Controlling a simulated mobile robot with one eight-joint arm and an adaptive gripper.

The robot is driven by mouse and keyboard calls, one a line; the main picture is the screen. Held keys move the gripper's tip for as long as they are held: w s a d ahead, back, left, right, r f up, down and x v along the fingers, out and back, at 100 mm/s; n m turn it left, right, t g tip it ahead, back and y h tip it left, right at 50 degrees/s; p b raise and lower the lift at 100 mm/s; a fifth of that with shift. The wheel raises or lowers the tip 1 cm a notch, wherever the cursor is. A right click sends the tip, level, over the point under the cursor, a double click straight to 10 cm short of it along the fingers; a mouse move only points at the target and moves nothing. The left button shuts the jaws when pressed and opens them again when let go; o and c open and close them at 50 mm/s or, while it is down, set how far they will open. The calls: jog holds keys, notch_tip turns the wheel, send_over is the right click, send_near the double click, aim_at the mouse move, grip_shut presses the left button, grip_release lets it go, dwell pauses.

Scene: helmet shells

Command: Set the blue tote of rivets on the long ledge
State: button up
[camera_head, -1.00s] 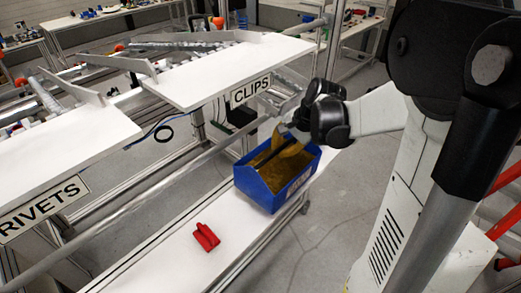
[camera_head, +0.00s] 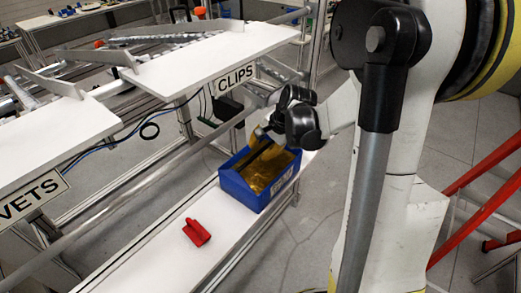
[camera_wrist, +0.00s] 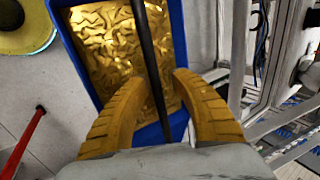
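The blue tote (camera_head: 238,187) stands on the low white long ledge (camera_head: 165,262), toward its far right end. It holds golden rivets and has a white label too small to read. A dark bar runs across its top. My gripper (camera_head: 262,138) is just above the tote. In the wrist view the tote (camera_wrist: 178,40) lies below my gripper (camera_wrist: 158,80). Its two ribbed yellow fingers are spread apart, one each side of the dark bar (camera_wrist: 146,40), with gaps showing. I cannot tell whether a finger touches the tote.
A red object (camera_head: 196,232) lies on the ledge, left of and nearer than the tote. Higher white shelves carry a CLIPS sign (camera_head: 235,78) and a partly cut-off sign (camera_head: 35,195). A metal rail runs behind the ledge. A red frame (camera_head: 480,190) stands at the right.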

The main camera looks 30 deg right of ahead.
jog(key=p+v, duration=0.3)
jog(key=v, duration=0.9)
jog(key=s+a+r+n+t+h, duration=0.1)
jog(key=s+a+r+n, duration=0.1)
jog(key=s+a+n, duration=0.4)
jog(key=s+a+r+n+t, duration=0.1)
jog(key=s+a+n, duration=0.5)
jog(key=a, duration=0.5)
jog(key=shift+s+r+n+h, duration=0.4)
jog(key=shift+n, duration=0.6)
